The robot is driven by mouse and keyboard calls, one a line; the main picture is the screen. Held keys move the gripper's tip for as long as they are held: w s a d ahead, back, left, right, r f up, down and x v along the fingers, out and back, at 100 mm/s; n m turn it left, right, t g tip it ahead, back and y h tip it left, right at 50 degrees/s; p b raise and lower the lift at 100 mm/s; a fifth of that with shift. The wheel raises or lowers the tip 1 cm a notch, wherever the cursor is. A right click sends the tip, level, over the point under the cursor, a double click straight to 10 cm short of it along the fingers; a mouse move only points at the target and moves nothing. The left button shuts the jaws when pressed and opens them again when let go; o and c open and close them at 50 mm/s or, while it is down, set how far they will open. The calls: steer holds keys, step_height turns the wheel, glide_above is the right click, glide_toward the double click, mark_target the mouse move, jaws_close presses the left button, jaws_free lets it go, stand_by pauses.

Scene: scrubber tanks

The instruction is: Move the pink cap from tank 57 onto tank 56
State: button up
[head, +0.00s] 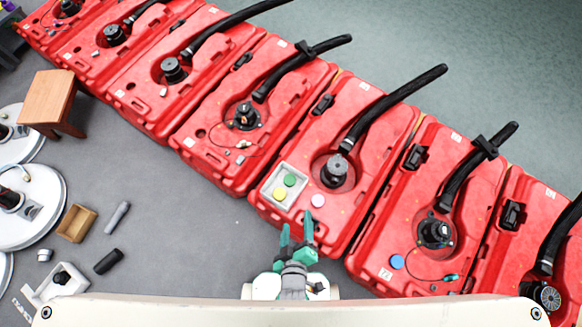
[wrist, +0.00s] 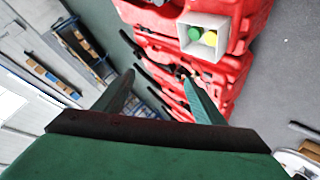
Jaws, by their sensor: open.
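The tank numbers are too small to read, so I cannot tell which are 56 and 57. My gripper (head: 297,224) is open and empty, appearing just below the pink cap in the picture. In the wrist view its fingers (wrist: 159,77) are apart, and I cannot make out the pink cap.
A blue cap (head: 397,262) lies on the tank to the right. Black hoses (head: 400,98) rise from the tanks. A wooden stool (head: 48,97), a small wooden box (head: 76,223) and white round machines (head: 40,205) stand at left.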

steer(key=s+a+r+m+t, duration=0.1)
steer(key=r+m, duration=0.3)
steer(key=r, duration=0.4)
steer(key=s+r+m+t, duration=0.3)
steer(key=r+m, duration=0.1)
steer(key=r, duration=0.5)
steer(key=shift+s+a+m+y, duration=0.3)
steer(key=shift+a+y, duration=0.05)
steer(key=shift+y, duration=0.05)
steer(key=shift+r, duration=0.1)
steer(key=shift+c, duration=0.4)
steer(key=c, duration=0.8)
steer(key=shift+o, duration=0.2)
steer(key=shift+d, duration=0.1)
